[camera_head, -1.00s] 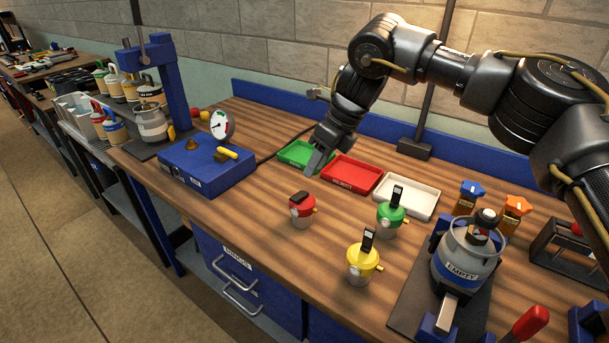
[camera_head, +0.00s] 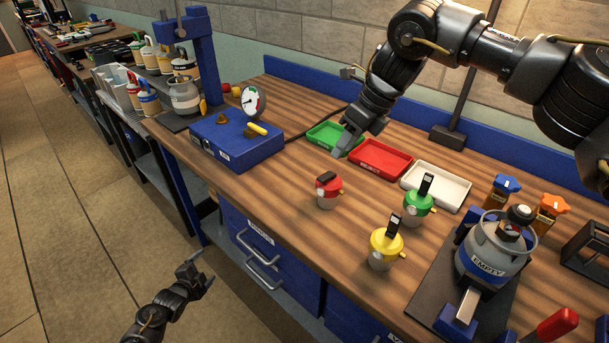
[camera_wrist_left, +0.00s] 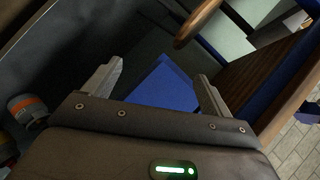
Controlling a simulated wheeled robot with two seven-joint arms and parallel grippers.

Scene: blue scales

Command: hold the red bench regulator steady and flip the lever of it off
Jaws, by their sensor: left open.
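The red bench regulator (camera_head: 326,192) stands upright on the wooden bench, with a red cap and a silver base. Its black lever (camera_head: 327,176) lies low across the top. My left gripper (camera_head: 194,266) is open and empty, off the bench's front edge, left of and below the regulator. Its two fingers (camera_wrist_left: 160,76) stand apart in the left wrist view, with nothing between them. My right gripper (camera_head: 344,146) hangs above the bench behind the red regulator, apart from it, near the green tray; its finger gap is not clear.
A green regulator (camera_head: 418,208) and a yellow regulator (camera_head: 385,248), levers upright, stand to the right. Green (camera_head: 330,134), red (camera_head: 383,164) and white (camera_head: 437,188) trays lie behind. A blue box (camera_head: 235,146) with a gauge is to the left. Bench wood between box and red regulator is clear.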

